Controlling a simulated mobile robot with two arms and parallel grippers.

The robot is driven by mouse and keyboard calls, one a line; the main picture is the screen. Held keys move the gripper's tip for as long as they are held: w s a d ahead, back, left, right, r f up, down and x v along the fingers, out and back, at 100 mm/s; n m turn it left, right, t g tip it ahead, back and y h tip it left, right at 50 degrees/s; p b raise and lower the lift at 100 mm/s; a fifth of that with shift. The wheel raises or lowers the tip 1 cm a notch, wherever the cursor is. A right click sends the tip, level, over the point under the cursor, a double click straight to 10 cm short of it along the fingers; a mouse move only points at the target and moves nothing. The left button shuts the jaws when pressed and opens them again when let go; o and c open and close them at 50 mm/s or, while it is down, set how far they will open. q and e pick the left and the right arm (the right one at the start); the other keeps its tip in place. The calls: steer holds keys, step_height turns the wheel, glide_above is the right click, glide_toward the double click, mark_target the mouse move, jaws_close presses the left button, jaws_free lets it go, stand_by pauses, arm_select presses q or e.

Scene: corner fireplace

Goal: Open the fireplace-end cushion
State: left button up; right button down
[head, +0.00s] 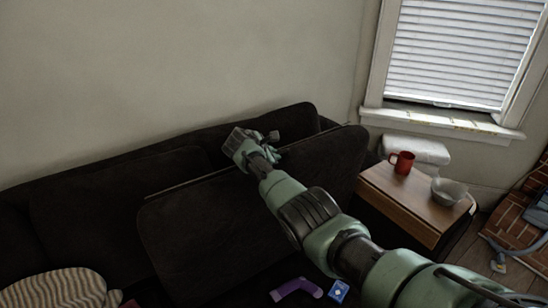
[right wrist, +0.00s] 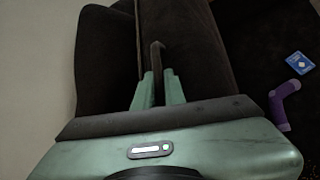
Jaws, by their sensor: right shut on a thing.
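The dark brown seat cushion (head: 235,210) at the fireplace end stands tilted up from the sofa, leaning toward the backrest. A thin pale edge runs along its top. My right gripper (head: 268,142) is at this upper edge. In the right wrist view its green fingers (right wrist: 158,88) are shut on a narrow brown bar-like handle (right wrist: 157,58) at the cushion's edge. How the handle joins the cushion is too dark to tell. My left gripper is not in view.
A wooden side table (head: 415,203) at the right holds a red mug (head: 402,163) and a grey bowl (head: 449,192). A striped pillow (head: 58,290) is at lower left.

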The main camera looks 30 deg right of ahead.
steer(key=c, duration=1.8)
jaws_free()
steer(key=shift+o, duration=0.2)
steer(key=shift+s+a+r+p, duration=0.15)
steer(key=shift+a+r+p, duration=0.2)
steer(key=shift+a+r, duration=0.1)
steer(key=shift+p+v, duration=0.35)
steer(key=shift+v, duration=2.95)
